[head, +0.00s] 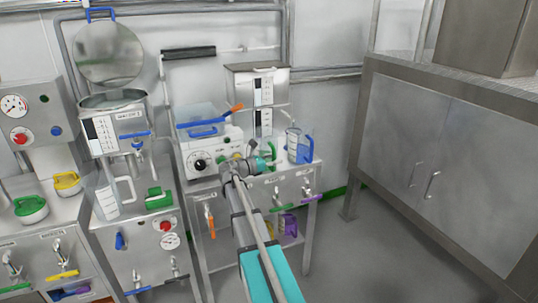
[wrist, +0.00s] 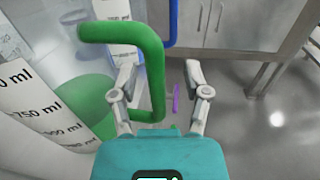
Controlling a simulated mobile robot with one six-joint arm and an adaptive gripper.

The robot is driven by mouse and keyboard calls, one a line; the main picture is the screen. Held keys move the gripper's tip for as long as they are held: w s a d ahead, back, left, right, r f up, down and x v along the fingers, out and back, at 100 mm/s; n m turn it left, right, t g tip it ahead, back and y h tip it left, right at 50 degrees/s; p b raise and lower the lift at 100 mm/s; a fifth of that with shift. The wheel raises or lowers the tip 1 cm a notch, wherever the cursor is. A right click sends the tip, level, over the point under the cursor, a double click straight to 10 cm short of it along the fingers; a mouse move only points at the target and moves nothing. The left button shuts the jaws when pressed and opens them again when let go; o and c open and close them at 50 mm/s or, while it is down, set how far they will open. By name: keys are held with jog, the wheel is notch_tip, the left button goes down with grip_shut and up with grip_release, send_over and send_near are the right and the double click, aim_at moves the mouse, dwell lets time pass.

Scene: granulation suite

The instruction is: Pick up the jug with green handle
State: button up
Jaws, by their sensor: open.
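The jug with the green handle (head: 270,150) stands on the steel bench top, partly hidden behind my gripper (head: 279,160) in the head view. In the wrist view its thick green handle (wrist: 154,75) is close to the camera and appears between my open gripper's fingers (wrist: 159,72). The clear body with a white millilitre scale (wrist: 30,105) is at the left of that view, with a green patch low down. The fingers look apart from the handle, one on each side in the picture; the exact depth is hard to tell.
A jug with a blue handle (head: 305,149) stands just right of the green one; its handle also shows in the wrist view (wrist: 171,22). A white machine with a dial (head: 212,158) is on the left. Steel cabinets (head: 430,150) stand right, with open floor (head: 385,255) before them.

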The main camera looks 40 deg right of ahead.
dwell(0.5)
grip_shut()
